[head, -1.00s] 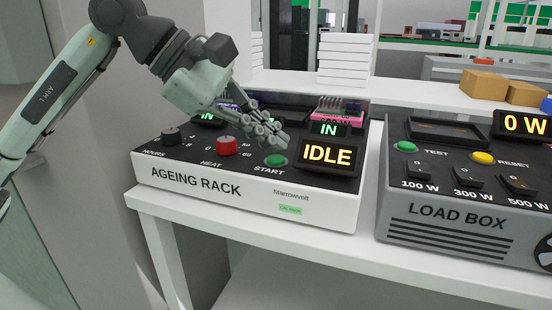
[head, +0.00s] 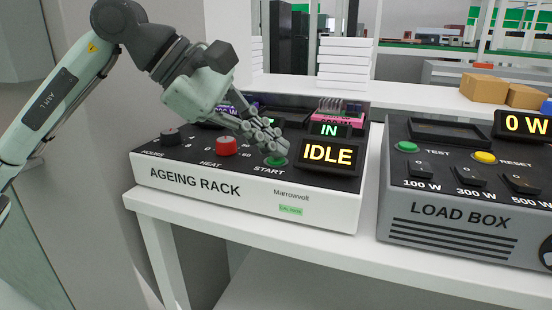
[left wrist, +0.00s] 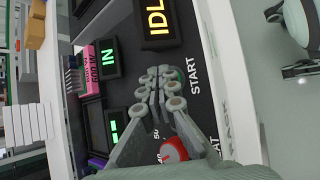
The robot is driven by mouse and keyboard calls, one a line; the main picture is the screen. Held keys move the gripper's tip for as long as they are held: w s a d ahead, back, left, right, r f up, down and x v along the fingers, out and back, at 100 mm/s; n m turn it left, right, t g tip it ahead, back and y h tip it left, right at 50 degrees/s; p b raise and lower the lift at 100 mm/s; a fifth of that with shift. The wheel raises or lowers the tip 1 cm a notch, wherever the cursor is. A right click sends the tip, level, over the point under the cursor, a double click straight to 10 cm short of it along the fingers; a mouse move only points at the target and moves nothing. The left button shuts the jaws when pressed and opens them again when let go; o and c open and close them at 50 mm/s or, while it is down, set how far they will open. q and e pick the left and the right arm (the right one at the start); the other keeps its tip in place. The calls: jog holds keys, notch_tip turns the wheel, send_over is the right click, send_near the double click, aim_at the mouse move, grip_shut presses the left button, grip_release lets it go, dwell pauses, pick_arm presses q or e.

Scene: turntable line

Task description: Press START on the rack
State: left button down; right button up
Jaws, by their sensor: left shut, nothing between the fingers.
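The ageing rack (head: 190,182) is a white box with a dark top on a white bench. Its green START button (head: 276,160) shows at the front of the top, partly covered by my fingers. The rack's display (head: 327,155) reads IDLE. My left gripper (head: 279,150) is shut and empty, its fingertips right over or at the START button; I cannot tell whether they touch it. In the left wrist view the shut fingertips (left wrist: 160,75) lie beside the START label and hide most of the button. My right gripper is not in view.
A red HEAT knob (head: 226,146) and black HOURS knob (head: 170,136) sit left of START. A pink unit (head: 342,112) stands at the rack's back, by a green IN display. The grey load box (head: 455,225), reading 0 W, stands to the right. White boxes (head: 344,62) are stacked behind.

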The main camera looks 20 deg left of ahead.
aim_at(270, 160)
pick_arm(q)
jog(key=shift+f, duration=0.2)
jog(key=shift+r, duration=0.15)
jog(key=shift+r+p, duration=0.55)
jog(key=shift+r, duration=0.2)
notch_tip(270, 160, up, 5)
jog(key=p, duration=0.4)
jog(key=shift+f, duration=0.1)
dwell(0.7)
